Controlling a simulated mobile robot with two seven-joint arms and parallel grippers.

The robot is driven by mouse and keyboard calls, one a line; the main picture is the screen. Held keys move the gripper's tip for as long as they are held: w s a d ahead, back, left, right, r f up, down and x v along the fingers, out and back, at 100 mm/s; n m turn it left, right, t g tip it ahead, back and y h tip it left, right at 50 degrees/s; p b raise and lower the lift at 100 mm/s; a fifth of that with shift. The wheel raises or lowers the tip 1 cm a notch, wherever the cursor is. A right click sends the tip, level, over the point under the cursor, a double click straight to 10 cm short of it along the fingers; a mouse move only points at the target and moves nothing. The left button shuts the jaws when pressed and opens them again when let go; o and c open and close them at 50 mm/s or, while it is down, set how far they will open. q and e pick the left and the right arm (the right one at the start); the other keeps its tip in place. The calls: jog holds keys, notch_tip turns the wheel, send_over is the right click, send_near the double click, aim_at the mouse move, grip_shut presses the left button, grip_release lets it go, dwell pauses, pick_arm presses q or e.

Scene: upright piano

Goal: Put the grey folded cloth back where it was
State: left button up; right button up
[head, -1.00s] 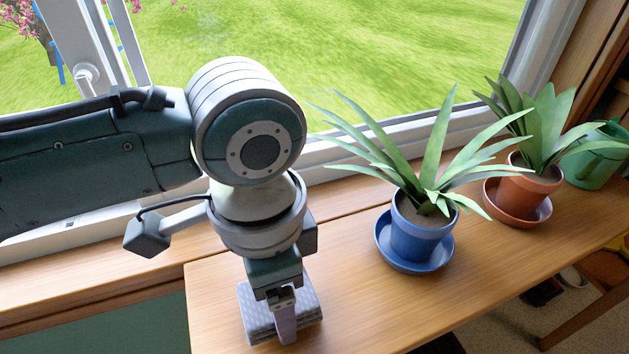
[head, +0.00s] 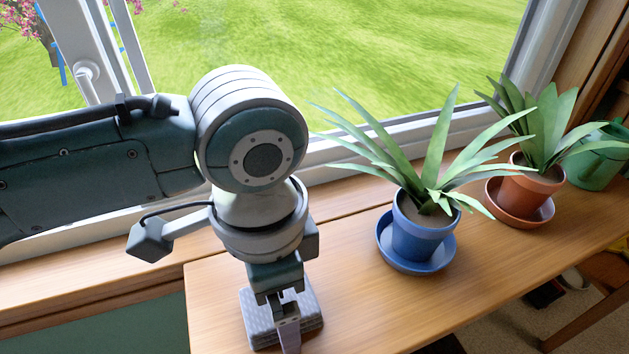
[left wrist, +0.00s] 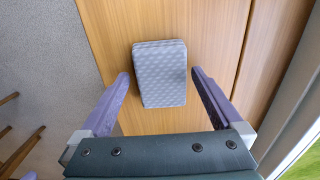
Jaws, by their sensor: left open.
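The grey folded cloth (head: 257,318) lies on the wooden shelf (head: 345,315) near its left end. It is a small patterned block in the head view, partly hidden by my gripper. My left gripper (head: 281,318) points down over the cloth, with its fingers apart. In the left wrist view the cloth (left wrist: 159,73) lies flat on the wood between and beyond the two open purple fingers (left wrist: 162,88). Visible gaps separate it from both fingers. My right gripper is not in view.
A blue pot (head: 418,236) with a spiky plant stands on a blue saucer right of my arm. Farther right are a terracotta pot (head: 527,185) and a green watering can (head: 597,160). The window is behind. The shelf between cloth and blue pot is clear.

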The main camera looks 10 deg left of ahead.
pick_arm(q)
notch_tip(320, 180, up, 11)
jog(key=p, duration=0.5)
jog(key=s+d+n+t+h, duration=0.2)
jog(key=s+d+n+h, duration=0.15)
jog(key=s, duration=0.25)
jog(key=s+a+n+t+y, duration=0.1)
jog(key=s+a+n+y, duration=0.2)
jog(key=a, duration=0.9)
jog(key=s+n, duration=0.2)
jog(key=s, duration=0.1)
jog(key=shift+a+r+n+t, duration=0.3)
jog(key=shift+a+r+n, duration=0.05)
jog(key=shift+a+r, duration=0.05)
jog(key=shift+s, duration=0.15)
